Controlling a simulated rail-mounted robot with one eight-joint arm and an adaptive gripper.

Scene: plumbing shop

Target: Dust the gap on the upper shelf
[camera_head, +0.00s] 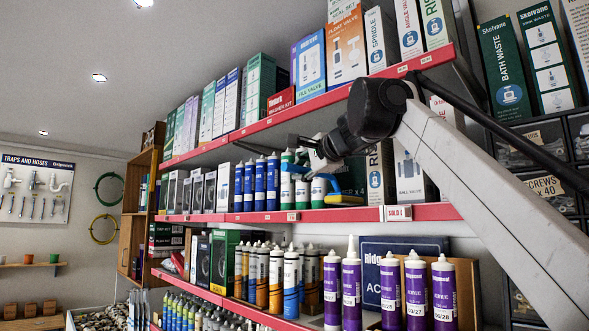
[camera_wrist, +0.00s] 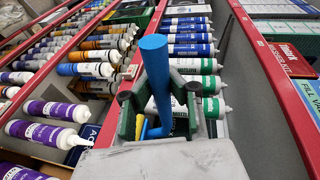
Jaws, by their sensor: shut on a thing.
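My gripper (camera_head: 316,160) is shut on a blue-handled tool (camera_head: 319,190), with a yellow part (camera_head: 345,199) low at the shelf front. In the wrist view, the blue handle (camera_wrist: 156,65) stands up between the gripper's fingers (camera_wrist: 160,112), and a bit of yellow shows below. The gripper is at the shelf with the red edge (camera_head: 345,216), just right of green-and-white cartridges (camera_head: 287,178). A gap (camera_head: 349,181) lies between these cartridges and the boxes to the right. My gripper and arm hide part of it. Dust cannot be made out.
Blue cartridges (camera_head: 260,183) stand left of the green ones. The shelf above (camera_head: 330,97) is full of boxes. Purple cartridges (camera_head: 415,290) stand on the shelf below.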

